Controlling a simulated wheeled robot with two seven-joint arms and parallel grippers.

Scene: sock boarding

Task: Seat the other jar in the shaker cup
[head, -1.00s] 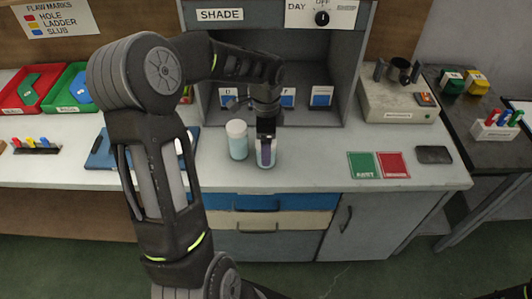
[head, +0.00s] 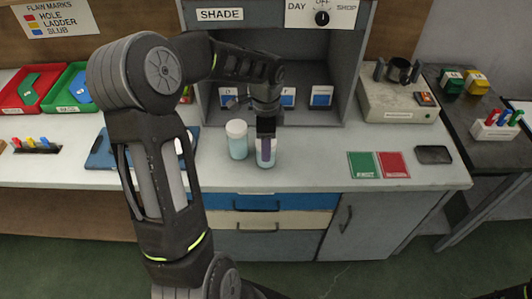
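Two pale blue jars stand on the bench in front of the shade booth. The left jar (head: 237,141) is upright with a white lid, and nothing is on it. The other jar (head: 267,163) is just right of it, mostly hidden by my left gripper (head: 265,150). That gripper points straight down at this jar, with a purple-grey part in front of it. I cannot tell whether the fingers are closed on it. The dark shaker cup (head: 401,70) sits on top of the beige shaker machine (head: 388,104) at the back right. My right gripper is out of view.
The shade booth (head: 345,75) stands behind the jars, with small blue-and-white cards inside. Green (head: 363,165) and red (head: 393,165) pads and a dark flat device (head: 433,155) lie at the right. A blue board (head: 101,150) is partly behind my arm.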

